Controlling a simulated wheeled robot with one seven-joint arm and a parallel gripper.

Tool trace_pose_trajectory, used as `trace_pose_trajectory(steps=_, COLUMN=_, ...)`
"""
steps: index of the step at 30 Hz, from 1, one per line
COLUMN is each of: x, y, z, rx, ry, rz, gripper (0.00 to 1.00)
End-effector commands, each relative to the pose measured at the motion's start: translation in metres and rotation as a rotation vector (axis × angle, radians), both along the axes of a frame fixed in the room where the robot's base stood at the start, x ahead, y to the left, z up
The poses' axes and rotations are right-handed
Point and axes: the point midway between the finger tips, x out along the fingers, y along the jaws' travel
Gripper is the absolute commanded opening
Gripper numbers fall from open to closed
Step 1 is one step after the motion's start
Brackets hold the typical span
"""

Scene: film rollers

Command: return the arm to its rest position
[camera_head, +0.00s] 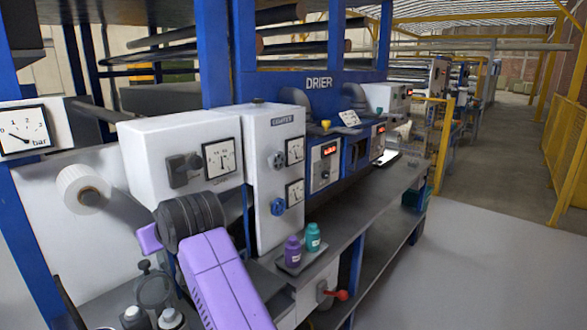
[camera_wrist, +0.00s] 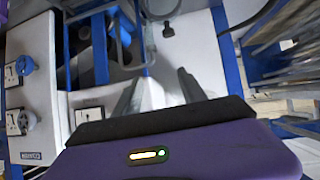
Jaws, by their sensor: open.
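My gripper (camera_wrist: 158,90) shows in the wrist view with its two grey fingers apart. I see nothing held between them; a pale surface lies beyond. My purple arm (camera_head: 222,280) rises from the bottom of the head view, with a dark ribbed joint at its upper end. That joint is in front of the white gauge cabinet (camera_head: 150,150). I cannot make out the gripper's fingers in the head view.
A purple bottle (camera_head: 292,251) and a teal bottle (camera_head: 313,238) stand on the grey bench (camera_head: 350,212) right of my arm. A white roll (camera_head: 80,190) is on the left. A blue post (camera_head: 213,55) rises behind. Open floor (camera_head: 480,220) lies right.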

Motion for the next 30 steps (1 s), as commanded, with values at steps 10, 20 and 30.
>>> trace_pose_trajectory(steps=10, x=-0.006, y=-0.049, z=-0.039, rx=0.206, ry=-0.184, rz=-0.095, gripper=0.49)
trace_pose_trajectory(steps=20, x=-0.059, y=-0.152, z=-0.102, rx=0.360, ry=-0.336, rz=-0.232, gripper=0.49)
trace_pose_trajectory(steps=30, x=-0.153, y=-0.266, z=-0.146, rx=0.428, ry=-0.449, rz=-0.373, gripper=0.49)
